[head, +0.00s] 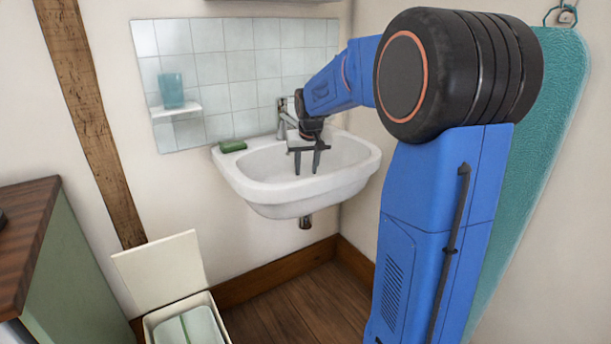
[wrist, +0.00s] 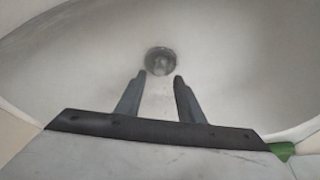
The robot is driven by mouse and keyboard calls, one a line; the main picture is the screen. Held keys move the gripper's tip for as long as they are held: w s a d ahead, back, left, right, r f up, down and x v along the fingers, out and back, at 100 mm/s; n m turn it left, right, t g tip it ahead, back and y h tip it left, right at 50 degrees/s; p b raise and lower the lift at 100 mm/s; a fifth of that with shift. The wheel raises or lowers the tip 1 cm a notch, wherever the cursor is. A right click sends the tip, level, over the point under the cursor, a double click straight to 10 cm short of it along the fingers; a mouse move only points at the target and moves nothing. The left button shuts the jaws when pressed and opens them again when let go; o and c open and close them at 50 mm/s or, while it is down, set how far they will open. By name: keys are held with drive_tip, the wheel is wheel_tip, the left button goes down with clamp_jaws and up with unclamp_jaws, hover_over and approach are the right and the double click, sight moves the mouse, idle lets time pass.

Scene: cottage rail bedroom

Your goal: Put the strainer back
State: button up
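My gripper (head: 306,170) hangs pointing down over the bowl of the white sink (head: 265,192). In the wrist view its two fingers (wrist: 159,80) are apart, with nothing between them. Ahead of the fingertips, at the bottom of the bowl, is a round grey metal drain (wrist: 160,60) with a paler shiny middle. I cannot tell whether the strainer sits in it or whether this is only the drain fitting. No separate strainer shows in either view. The drain is hidden in the head view by the sink's front wall.
A green soap bar (head: 232,146) lies on the sink's left rim. The tap (head: 284,118) stands at the back, close to my gripper. A teal cup (head: 172,90) stands on a small shelf (head: 176,110). An open white bin (head: 172,310) is on the floor at lower left.

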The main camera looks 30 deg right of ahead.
drive_tip(key=v, duration=0.7)
drive_tip(key=shift+r, duration=0.25)
